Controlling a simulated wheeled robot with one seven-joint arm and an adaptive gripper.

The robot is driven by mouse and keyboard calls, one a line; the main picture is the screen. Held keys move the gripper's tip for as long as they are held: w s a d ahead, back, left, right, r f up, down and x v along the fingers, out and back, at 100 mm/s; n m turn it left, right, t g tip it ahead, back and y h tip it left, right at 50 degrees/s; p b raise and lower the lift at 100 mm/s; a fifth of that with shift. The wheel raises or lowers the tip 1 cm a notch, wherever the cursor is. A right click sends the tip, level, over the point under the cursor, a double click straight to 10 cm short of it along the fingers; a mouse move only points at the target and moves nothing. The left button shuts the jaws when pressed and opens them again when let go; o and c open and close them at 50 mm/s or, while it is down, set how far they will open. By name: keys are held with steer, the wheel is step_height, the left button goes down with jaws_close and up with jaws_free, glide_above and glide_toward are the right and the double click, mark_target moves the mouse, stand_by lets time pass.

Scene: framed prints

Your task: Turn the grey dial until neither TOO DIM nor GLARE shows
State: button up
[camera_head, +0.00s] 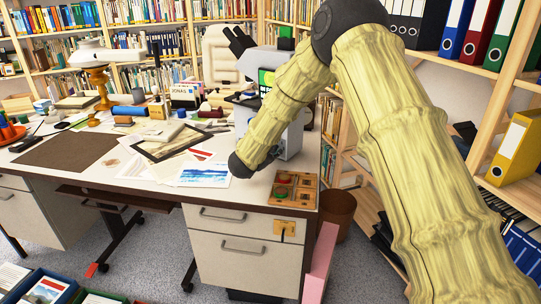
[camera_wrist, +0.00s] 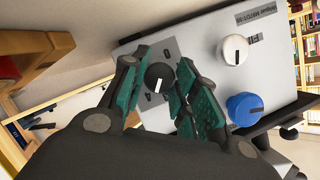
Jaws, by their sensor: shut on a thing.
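In the head view, the grey-white instrument (camera_head: 292,137) stands on the desk, partly behind my arm. Its small green screen (camera_head: 266,80) is partly hidden, and I cannot read any wording on it. My gripper and the dial cannot be made out in the head view.
A white dial (camera_wrist: 235,50) and a blue dial (camera_wrist: 245,108) sit right of my gripper on the panel. A wooden box (camera_head: 295,204) with green and red parts lies at the desk's near right corner. Papers and a picture print (camera_head: 204,175) lie left of my arm.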

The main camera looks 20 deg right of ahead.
steer(key=shift+f+m+b, duration=0.15)
steer(key=shift+m+b, duration=0.3)
steer(key=shift+m, duration=0.05)
steer(key=shift+t, duration=0.3)
steer(key=o, duration=1)
steer(key=shift+s, duration=0.15)
steer(key=v, duration=1.1)
steer(key=shift+s+a+r, duration=0.2)
steer(key=shift+s+r, duration=0.05)
steer(key=shift+s, duration=0.05)
